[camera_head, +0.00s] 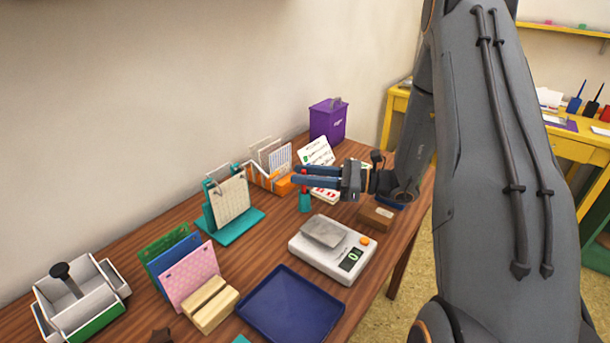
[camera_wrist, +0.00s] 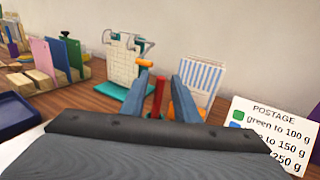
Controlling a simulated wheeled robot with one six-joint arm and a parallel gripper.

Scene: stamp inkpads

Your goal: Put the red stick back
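The red stick (camera_wrist: 158,97) stands upright in the wrist view, seen between the two blue fingers of my gripper (camera_wrist: 164,80). The fingers are spread, with a gap on each side of the stick. In the head view the red stick (camera_head: 304,188) shows just below my gripper (camera_head: 293,180), above a small teal holder (camera_head: 304,204).
A white scale (camera_head: 315,262) and a dark blue tray (camera_head: 262,318) lie in front. A teal calendar stand (camera_head: 240,224), an orange letter rack (camera_head: 268,182), a postage sign (camera_wrist: 262,112) and a brown box (camera_head: 376,216) stand close around. A purple box (camera_head: 327,122) is at the back.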

